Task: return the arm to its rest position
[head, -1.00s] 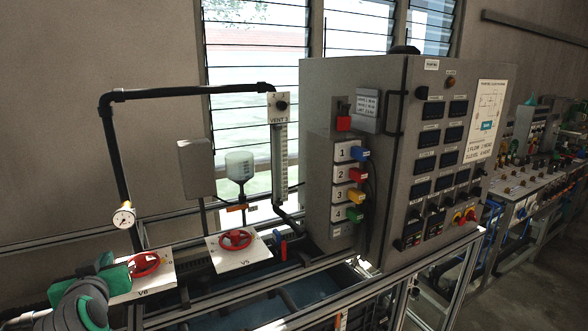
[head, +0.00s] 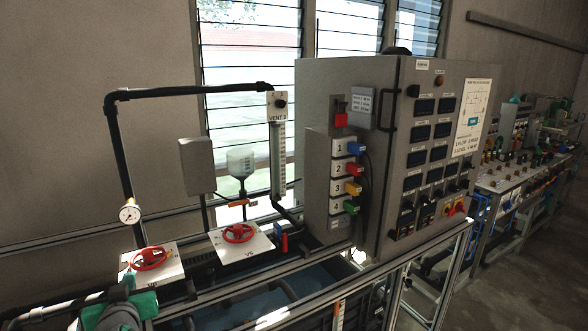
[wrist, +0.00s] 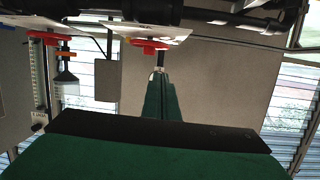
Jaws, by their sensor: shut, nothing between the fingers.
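My gripper (head: 122,308) shows at the bottom left of the head view, dark grey and green, partly cut off by the lower edge. It is just in front of and below the white V6 plate (head: 168,268) with its red handwheel (head: 148,257), and overlaps the plate's near edge in the picture. In the wrist view my gripper (wrist: 160,110) shows green and black parts. It is shut with nothing held. The wrist picture appears upside down, with red handwheels along its top. Whether the gripper touches the plate cannot be told.
A second plate, V5 (head: 258,246), has a red handwheel. A black pipe (head: 120,170) with a gauge (head: 130,213) rises at left. A grey control cabinet (head: 385,225) stands right, with coloured numbered plugs on its side. A metal frame rail (head: 265,297) runs along the front. Bare floor lies right.

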